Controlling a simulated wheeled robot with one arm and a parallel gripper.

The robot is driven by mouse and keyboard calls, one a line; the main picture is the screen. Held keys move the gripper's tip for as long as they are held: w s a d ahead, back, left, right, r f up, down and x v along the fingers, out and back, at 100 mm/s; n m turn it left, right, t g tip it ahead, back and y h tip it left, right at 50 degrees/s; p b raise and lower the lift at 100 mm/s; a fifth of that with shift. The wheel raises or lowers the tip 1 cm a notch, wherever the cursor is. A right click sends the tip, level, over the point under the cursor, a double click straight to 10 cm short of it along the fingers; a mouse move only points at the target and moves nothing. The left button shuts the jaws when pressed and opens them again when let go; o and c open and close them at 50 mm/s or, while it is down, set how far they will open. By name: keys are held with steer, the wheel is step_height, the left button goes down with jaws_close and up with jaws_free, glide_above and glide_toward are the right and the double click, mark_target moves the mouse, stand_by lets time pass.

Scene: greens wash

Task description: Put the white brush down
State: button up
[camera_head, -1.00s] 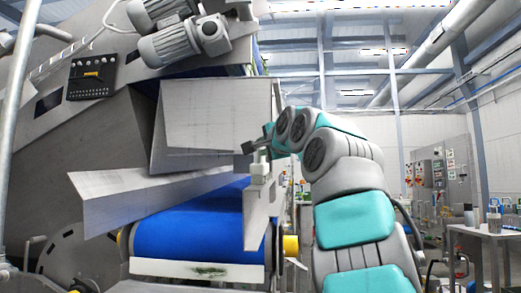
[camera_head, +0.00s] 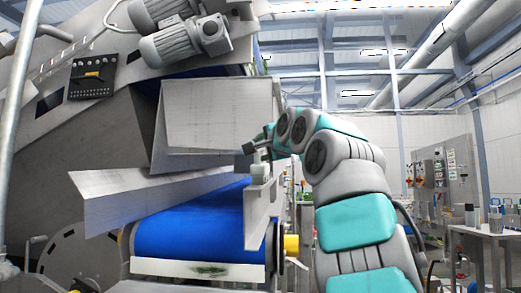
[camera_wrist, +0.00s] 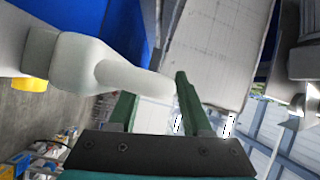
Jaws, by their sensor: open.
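The white brush (camera_wrist: 65,62) fills the left of the wrist view, its rounded handle pointing right. In the head view the brush (camera_head: 261,174) is a small pale shape at the upper edge of the metal side plate, above the blue belt. I cannot tell whether it rests on that edge. My gripper (camera_wrist: 155,88) has two green fingers, which stand apart. The handle's end lies across the near finger's tip and reaches close to the other fingertip; I cannot tell whether it touches either. In the head view the fingers are too small to make out.
The metal side plate (camera_head: 257,222) stands along the right of the blue belt (camera_head: 190,232). A slanted metal chute (camera_head: 135,200) and a large hood plate (camera_head: 215,115) are close to my gripper on the left. A steel table (camera_head: 482,232) stands at the far right.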

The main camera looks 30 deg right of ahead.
steer(key=shift+s+a+b, duration=0.25)
steer(key=shift+s+b, duration=0.45)
steer(key=shift+s, duration=0.55)
steer(key=s, duration=0.3)
steer(key=s+b, duration=0.1)
steer(key=s, duration=0.1)
steer(key=shift+s+d, duration=0.2)
steer(key=shift+d, duration=0.1)
